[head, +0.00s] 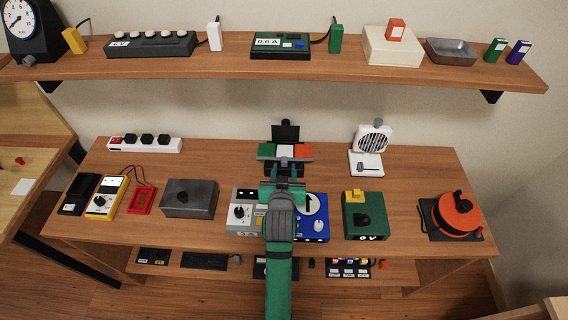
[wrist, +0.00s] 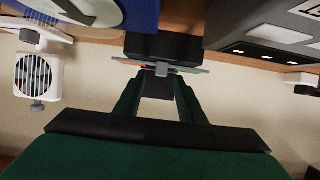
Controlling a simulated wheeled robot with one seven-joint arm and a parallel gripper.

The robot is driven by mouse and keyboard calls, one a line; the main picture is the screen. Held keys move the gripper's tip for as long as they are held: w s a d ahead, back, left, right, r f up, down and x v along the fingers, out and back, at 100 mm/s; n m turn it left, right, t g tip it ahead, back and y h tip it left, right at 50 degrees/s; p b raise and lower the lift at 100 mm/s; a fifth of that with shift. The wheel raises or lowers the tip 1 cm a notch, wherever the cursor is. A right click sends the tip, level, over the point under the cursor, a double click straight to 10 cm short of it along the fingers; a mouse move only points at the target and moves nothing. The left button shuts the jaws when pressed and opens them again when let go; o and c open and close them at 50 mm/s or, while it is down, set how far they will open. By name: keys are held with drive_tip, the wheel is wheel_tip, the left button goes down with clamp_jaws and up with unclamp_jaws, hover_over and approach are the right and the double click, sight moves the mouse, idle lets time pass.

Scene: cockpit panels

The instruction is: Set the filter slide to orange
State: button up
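The filter slide (head: 285,151) sits on a black stand (head: 286,131) at the back middle of the table. Its panels run green on the left, white in the middle and orange (head: 303,151) on the right; white is in line with the stand. In the wrist view the slide (wrist: 134,62) shows nearly edge-on, with a small grey tab (wrist: 162,70) at its middle. My gripper (head: 284,184) is in front of the slide in the head view. In the wrist view my gripper (wrist: 161,78) is open, its green fingers either side of the tab's line; contact cannot be told.
A grey switch box (head: 242,212) and a blue dial box (head: 316,222) stand below my arm. A small white fan (head: 372,140) is at the right and a power strip (head: 145,145) at the left. A loaded shelf (head: 220,68) runs above the table.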

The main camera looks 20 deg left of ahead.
sight(284, 162)
drive_tip(key=shift+x, duration=2.15)
drive_tip(key=shift+a+r, duration=0.1)
clamp_jaws()
